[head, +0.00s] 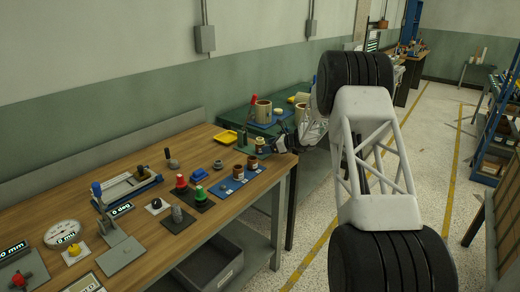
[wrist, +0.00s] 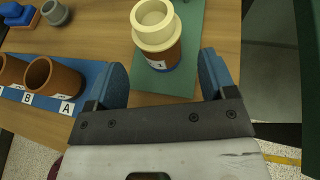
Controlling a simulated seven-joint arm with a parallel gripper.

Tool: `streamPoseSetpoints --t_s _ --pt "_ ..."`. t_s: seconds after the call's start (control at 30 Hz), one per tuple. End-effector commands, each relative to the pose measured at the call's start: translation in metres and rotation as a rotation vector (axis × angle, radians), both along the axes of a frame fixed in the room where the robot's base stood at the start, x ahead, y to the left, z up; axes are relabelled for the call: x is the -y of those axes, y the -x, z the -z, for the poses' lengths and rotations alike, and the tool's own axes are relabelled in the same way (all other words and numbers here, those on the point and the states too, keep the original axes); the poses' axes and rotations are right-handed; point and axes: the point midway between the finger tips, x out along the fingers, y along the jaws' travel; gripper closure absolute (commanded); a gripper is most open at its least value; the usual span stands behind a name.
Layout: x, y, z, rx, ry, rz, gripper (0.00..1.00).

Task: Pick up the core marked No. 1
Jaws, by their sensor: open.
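The core (wrist: 157,32), with a cream stepped top and a brown body, stands upright on a green mat in the wrist view. Its small white label appears to read 1. My gripper (wrist: 163,72) is open, its two blue fingers spread to either side near the core's lower part; the core looks slightly beyond the fingertips, and I see no contact. In the head view the core (head: 260,145) stands near the table's far right end, with my gripper (head: 275,141) just to its right, partly hidden by the arm.
Two brown hollow cylinders stand on a blue mat (wrist: 13,93) marked A and B, left of my gripper. A grey part (wrist: 55,12) and a blue block (wrist: 17,14) lie farther left. In the head view a yellow tray (head: 228,137) and several fixtures occupy the wooden table (head: 140,167).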

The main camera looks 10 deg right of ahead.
Motion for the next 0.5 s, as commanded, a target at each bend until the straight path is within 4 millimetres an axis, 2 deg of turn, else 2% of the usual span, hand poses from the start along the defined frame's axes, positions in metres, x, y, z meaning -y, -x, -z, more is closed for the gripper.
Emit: streamPoseSetpoints --t_s 0.27,0.5 --pt "-0.002 -0.001 0.001 0.0 0.0 -0.001 0.23" --pt "-0.019 -0.012 0.008 -0.001 -0.001 -0.001 0.23"
